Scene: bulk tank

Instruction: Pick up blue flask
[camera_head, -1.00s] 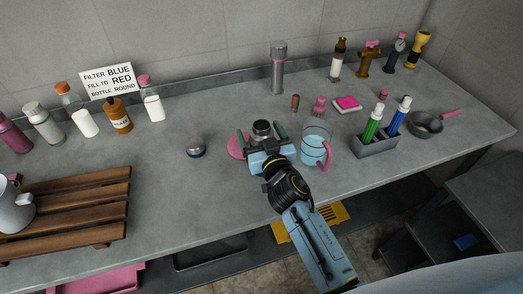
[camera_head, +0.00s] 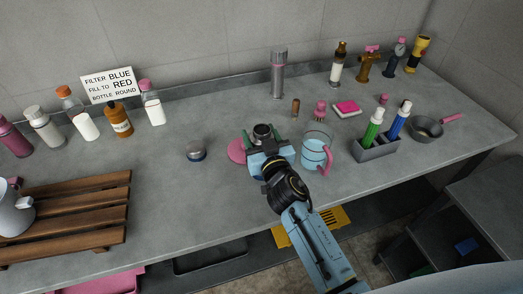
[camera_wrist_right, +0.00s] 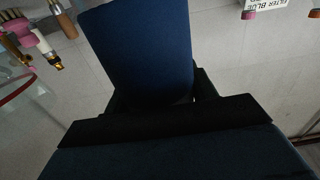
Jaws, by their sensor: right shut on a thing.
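The blue flask (camera_head: 262,130) stands near the middle of the counter, partly hidden by my right gripper. Its grey, round top shows above the jaws in the head view. In the right wrist view its dark blue body (camera_wrist_right: 140,50) fills the upper middle, between the jaws. My right gripper (camera_head: 263,141) reaches in from the front and is shut on the flask. My left gripper is not in view.
A glass jug (camera_head: 312,153) with a pink handle stands close to the right of my gripper. A pink disc (camera_head: 237,150) lies just left. A grey caddy (camera_head: 377,150) with bottles is further right. A wooden rack (camera_head: 75,215) is at the left. A sign (camera_head: 110,85) stands behind.

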